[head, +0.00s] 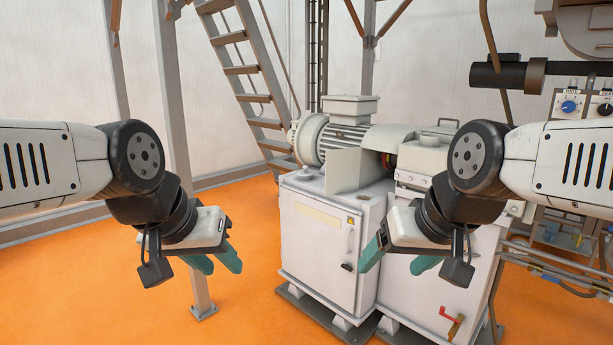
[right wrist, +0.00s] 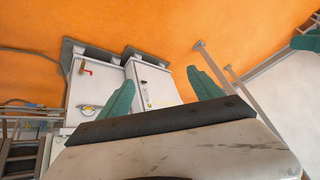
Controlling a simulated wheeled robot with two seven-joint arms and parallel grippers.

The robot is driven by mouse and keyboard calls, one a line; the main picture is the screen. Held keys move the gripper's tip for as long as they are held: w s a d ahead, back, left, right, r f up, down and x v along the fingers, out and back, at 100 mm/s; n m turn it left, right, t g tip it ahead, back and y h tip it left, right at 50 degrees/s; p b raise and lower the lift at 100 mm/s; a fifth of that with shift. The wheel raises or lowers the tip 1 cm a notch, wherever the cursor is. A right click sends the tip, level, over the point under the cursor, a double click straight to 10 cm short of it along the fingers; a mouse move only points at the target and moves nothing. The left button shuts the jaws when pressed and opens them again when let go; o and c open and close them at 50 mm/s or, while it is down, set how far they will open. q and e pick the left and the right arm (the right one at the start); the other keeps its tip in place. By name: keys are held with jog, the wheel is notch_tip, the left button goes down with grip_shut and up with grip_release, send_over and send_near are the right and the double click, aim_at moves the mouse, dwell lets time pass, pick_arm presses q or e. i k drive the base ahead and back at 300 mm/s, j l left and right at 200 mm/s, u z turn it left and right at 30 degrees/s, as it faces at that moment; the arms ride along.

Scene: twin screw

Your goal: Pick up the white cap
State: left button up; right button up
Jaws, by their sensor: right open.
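I cannot make out a white cap for certain in either view. My left gripper (head: 214,264) hangs over the orange floor at the left in the head view, its teal fingers apart and empty. My right gripper (head: 396,264) is in front of the pale machine cabinets in the head view. In the right wrist view, my right gripper (right wrist: 161,82) shows two teal fingers spread wide with nothing between them. Its body covers the lower part of that view.
A pale machine cabinet (head: 315,246) with a motor (head: 343,138) on top stands ahead, beside a second cabinet with a red-handled valve (head: 452,327). A metal post (head: 178,120) and a stair (head: 240,70) stand at left. Pipes (head: 560,272) run at right. Orange floor (head: 110,290) is clear at left.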

aim_at(304, 175)
jog(key=i+j, duration=0.25)
jog(key=i, duration=0.35)
jog(key=i+j+z, duration=0.1)
jog(key=i+j, duration=0.15)
jog(key=i, duration=0.3)
jog(key=i+j, duration=0.3)
jog(key=i, duration=0.25)
jog(key=i+j+z, duration=0.15)
jog(key=i+j, duration=0.15)
jog(key=i, duration=0.3)
jog(key=i+j, duration=0.35)
jog(key=i, duration=0.2)
jog(key=i+j+z, duration=0.1)
jog(key=i+j, duration=0.25)
jog(key=i, duration=0.2)
